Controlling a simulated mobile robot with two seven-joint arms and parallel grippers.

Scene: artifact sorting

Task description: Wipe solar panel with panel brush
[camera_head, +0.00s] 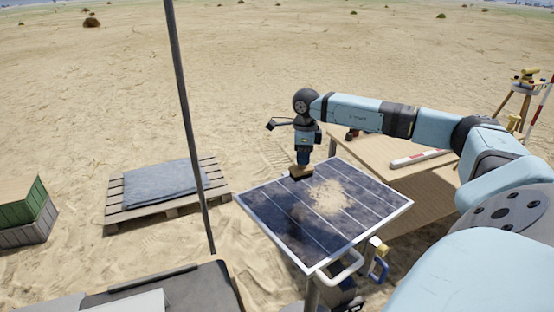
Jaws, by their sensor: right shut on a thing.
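The solar panel (300,233) stands tilted on a post in the middle of the head view, dark with a pale frame. A patch of sand (327,197) covers its upper middle, with thinner dust around it. My right gripper (303,160) is shut on the panel brush (300,172), a small brown block with dark bristles. The brush is at the panel's far edge, left of the sand patch; I cannot tell whether the bristles touch the surface. My left gripper is not in view.
A pallet with a grey sheet (160,183) and green and grey crates (27,215) are at left. A thin dark pole (188,120) rises left of the panel.

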